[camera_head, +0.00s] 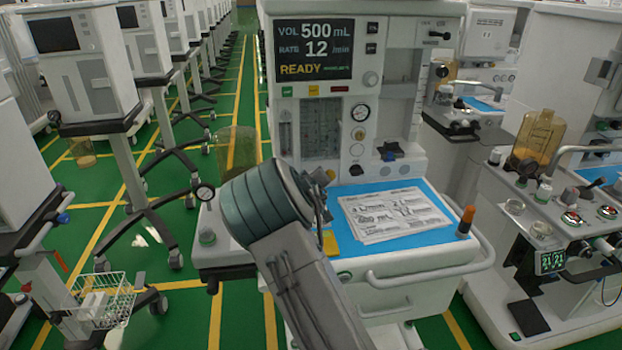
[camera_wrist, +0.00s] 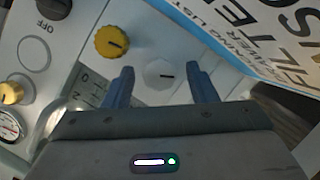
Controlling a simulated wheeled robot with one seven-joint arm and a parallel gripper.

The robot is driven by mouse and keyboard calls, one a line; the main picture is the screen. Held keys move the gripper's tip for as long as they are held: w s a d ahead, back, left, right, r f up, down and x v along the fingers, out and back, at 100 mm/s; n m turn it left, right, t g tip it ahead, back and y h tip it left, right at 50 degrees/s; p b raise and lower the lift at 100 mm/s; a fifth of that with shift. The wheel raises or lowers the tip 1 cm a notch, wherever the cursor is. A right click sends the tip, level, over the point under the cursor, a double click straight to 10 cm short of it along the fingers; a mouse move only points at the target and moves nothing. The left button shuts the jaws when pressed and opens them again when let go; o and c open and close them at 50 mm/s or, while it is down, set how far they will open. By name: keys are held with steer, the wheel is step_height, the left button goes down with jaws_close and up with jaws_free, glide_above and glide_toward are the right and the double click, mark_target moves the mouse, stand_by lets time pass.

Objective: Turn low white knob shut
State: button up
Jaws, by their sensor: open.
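My gripper (camera_wrist: 160,68) is open, with one blue-grey finger to the left of the white knob and one to the right. A gap shows between the knob and each finger; I cannot tell the depth between them. A yellow knob (camera_wrist: 111,42) sits just up and left of it, outside the fingers. In the head view my arm's end is in front of the cart panel and hides the fingers.
A printed sheet (camera_head: 393,214) lies on the blue work surface (camera_head: 434,198), with an orange-topped bottle (camera_head: 466,221) at its right. A dark OFF knob (camera_wrist: 53,8) and a gauge (camera_wrist: 9,126) are at the left of the wrist view. A rail (camera_head: 430,272) crosses the cart's front.

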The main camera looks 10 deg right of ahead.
steer(key=shift+w, duration=0.1)
steer(key=c, duration=1)
steer(key=shift+o, duration=0.2)
steer(key=shift+b, duration=0.45)
